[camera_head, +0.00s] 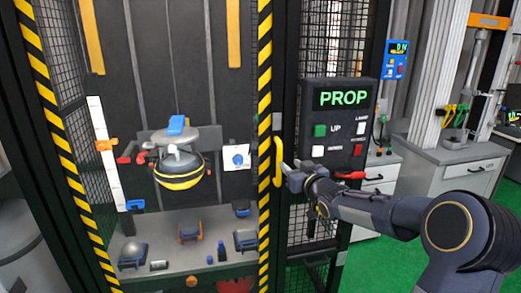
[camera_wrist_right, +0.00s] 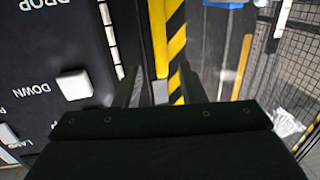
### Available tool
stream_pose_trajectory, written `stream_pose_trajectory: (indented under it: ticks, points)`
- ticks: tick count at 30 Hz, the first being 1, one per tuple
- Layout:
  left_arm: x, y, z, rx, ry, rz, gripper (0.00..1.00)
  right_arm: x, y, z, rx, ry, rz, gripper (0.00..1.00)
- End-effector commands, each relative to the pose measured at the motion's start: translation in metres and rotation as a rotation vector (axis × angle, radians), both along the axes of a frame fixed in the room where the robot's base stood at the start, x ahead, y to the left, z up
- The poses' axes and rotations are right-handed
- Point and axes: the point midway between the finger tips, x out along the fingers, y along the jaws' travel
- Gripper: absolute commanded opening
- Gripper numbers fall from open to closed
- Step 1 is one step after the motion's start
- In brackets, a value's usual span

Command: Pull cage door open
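The cage door (camera_head: 180,80) is a clear panel in a frame with black-and-yellow striped edges, and it looks shut in the head view. Its yellow upright handle (camera_head: 278,160) is on the right edge. My right gripper (camera_head: 284,170) is at the handle's lower part, coming from the right. In the right wrist view, its two fingers (camera_wrist_right: 161,88) are spread apart, with the yellow handle (camera_wrist_right: 158,38) showing in the gap between them. I cannot tell whether either finger touches the handle. My left gripper is not in view.
A black control box (camera_head: 340,125) reading PROP hangs just right of the handle, above my right forearm. Inside the cage are a round drop weight (camera_head: 180,165) and several small items on a grey base (camera_head: 185,225). A white bench (camera_head: 455,165) stands at right.

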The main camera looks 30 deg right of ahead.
Motion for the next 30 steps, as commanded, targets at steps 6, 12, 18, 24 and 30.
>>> stream_pose_trajectory:
  ticks: [6,12,18,24,30]
  points:
    - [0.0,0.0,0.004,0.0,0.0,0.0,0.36,0.021,-0.005,0.001,-0.001,-0.034,0.01,0.37]
    - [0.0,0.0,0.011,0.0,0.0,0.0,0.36,0.054,-0.005,0.001,-0.001,-0.032,0.01,0.37]
    - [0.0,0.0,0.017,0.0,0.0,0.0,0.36,0.077,-0.007,0.001,-0.002,-0.032,0.009,0.37]
    - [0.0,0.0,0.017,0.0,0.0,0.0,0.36,0.083,-0.007,0.0,-0.003,-0.03,0.008,0.37]
    - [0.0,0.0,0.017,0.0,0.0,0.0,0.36,0.083,-0.007,0.0,-0.003,-0.03,0.008,0.31]
